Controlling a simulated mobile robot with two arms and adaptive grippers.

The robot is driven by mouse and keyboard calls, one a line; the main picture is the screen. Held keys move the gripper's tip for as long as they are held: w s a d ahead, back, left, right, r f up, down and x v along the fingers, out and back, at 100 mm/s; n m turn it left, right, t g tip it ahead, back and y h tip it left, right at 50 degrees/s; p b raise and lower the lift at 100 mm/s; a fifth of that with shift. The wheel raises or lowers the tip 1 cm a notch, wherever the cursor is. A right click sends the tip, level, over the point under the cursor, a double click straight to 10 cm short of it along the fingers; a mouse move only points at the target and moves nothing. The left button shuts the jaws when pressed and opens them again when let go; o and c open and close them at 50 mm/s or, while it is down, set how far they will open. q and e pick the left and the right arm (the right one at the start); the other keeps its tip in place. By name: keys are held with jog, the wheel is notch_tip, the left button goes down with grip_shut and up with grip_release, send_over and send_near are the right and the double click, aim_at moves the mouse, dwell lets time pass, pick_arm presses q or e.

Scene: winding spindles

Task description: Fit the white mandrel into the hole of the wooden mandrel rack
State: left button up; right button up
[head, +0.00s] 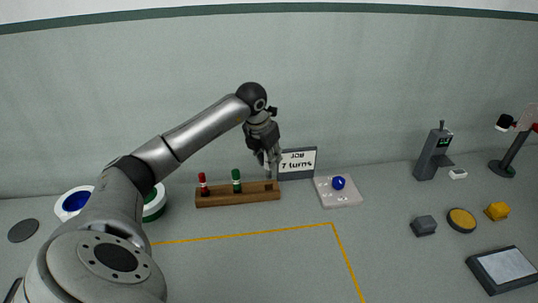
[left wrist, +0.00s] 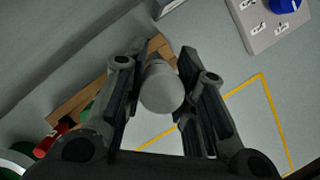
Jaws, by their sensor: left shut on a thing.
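The wooden mandrel rack (head: 240,198) lies at the back of the table. A red mandrel (head: 203,184) stands in its left part and a green mandrel (head: 236,181) near its middle. My left gripper (head: 269,160) points down over the right end of the rack. It is shut on the white mandrel (left wrist: 161,88), whose pale round end shows between the fingers in the left wrist view. The rack (left wrist: 72,108) shows behind the mandrel there. Whether the mandrel's lower end is above the hole or in it, I cannot tell. My right gripper is out of view.
A "JOB 7 turns" sign (head: 298,163) stands close to the rack's right end. A pale panel with a blue knob (head: 338,183) lies right of it. White-rimmed spools (head: 75,203) lie at left, partly behind my arm. The yellow-outlined area is clear where visible.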

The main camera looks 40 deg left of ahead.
aim_at(268, 173)
pick_arm(q)
jog(key=shift+f+b, duration=0.7)
jog(key=shift+f, duration=0.65)
jog(key=shift+f, duration=0.45)
dwell(0.6)
jog(key=shift+f+b, duration=1.35)
jog(key=shift+f, duration=0.3)
jog(key=o, duration=1.1)
jog(key=shift+r, duration=0.1)
